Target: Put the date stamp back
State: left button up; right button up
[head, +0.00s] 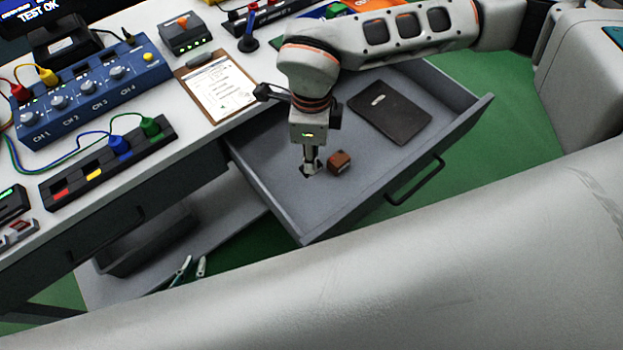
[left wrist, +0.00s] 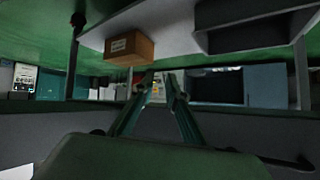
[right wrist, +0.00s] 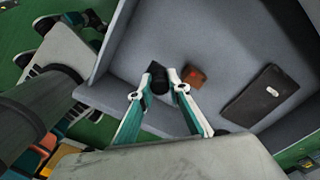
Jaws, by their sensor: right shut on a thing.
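The date stamp seems to be the small dark thing (right wrist: 157,84) between the fingertips of my right gripper (right wrist: 162,80) in the right wrist view. That gripper is shut on it, low inside the open grey drawer (head: 268,188). In the head view my right gripper (head: 311,163) points down and mostly hides the dark thing. A small brown block (head: 340,162) lies close to its right, and shows in the right wrist view (right wrist: 194,76). My left gripper (head: 191,268) is low beside the bench, empty, fingertips apart; its fingers show in the left wrist view (left wrist: 162,80).
A dark flat case (head: 390,111) lies at the drawer's far end. The benchtop holds a clipboard (head: 216,87), a blue channel box (head: 92,92) and a dark strip with plugs (head: 108,162). A brown box (left wrist: 129,48) is near my left gripper. The drawer's front-left floor is clear.

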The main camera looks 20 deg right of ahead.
notch_tip(320, 180, down, 5)
jog(key=shift+f, duration=0.8)
pick_arm(q)
jog(key=shift+w+a+f+b, duration=0.15)
jog(key=shift+w+a+b, duration=0.1)
jog(key=shift+b, duration=0.2)
pick_arm(e)
jog(key=shift+f, duration=1.7)
jog(key=o, duration=0.9)
jog(key=shift+f, duration=0.1)
